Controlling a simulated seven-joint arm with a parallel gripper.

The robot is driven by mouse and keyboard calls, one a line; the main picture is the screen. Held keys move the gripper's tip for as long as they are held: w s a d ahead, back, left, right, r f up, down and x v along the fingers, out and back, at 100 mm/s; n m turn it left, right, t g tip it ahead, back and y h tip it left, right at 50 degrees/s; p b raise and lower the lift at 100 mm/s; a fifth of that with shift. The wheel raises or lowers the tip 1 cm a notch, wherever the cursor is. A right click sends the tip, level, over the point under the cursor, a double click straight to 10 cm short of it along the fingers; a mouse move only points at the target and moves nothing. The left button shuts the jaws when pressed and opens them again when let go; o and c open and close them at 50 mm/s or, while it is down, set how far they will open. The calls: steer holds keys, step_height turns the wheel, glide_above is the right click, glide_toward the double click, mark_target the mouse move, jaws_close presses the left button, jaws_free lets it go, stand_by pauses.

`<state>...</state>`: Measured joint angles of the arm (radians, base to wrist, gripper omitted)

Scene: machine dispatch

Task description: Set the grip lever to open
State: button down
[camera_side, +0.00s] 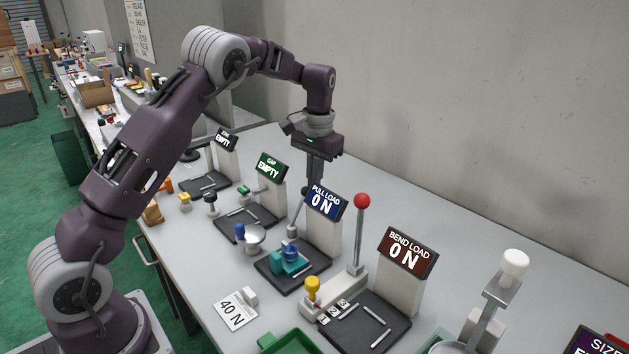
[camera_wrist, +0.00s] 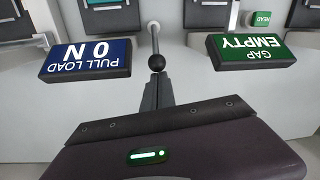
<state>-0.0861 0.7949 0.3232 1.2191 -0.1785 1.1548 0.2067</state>
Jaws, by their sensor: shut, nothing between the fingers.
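A slim metal lever with a black ball (camera_wrist: 156,62) stands between the pull load sign and the gap sign in the wrist view. In the side view its rod (camera_side: 295,217) leans up toward my gripper (camera_side: 312,186), beside the pull load station. I see no label naming it the grip lever, and no open or shut marking is readable. My gripper (camera_wrist: 157,80) is shut and empty, its fingertips right at the ball. I cannot tell whether they touch it. The teal clamp (camera_side: 291,262) with a blue knob sits on the pull load station's dark plate.
The blue pull load sign (camera_side: 326,202) and green gap sign (camera_side: 271,168) stand close on either side of my gripper. A taller red-ball lever (camera_side: 361,203) stands nearer the camera, by the bend load sign (camera_side: 407,252). The wall is behind; bare table lies between.

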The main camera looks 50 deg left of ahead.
mark_target(305, 187)
steer(key=shift+s+r+t, duration=0.35)
steer(key=shift+s+t, duration=0.25)
steer(key=shift+s+r+t, duration=0.35)
steer(key=shift+s+t, duration=0.2)
steer(key=shift+t, duration=0.05)
steer(key=shift+s+r, duration=0.15)
steer(key=shift+s, duration=0.15)
steer(key=shift+s+r, duration=0.2)
steer(key=shift+s, duration=0.45)
steer(key=shift+s+r, duration=0.15)
steer(key=shift+s, duration=0.85)
steer(key=shift+s+f, duration=0.1)
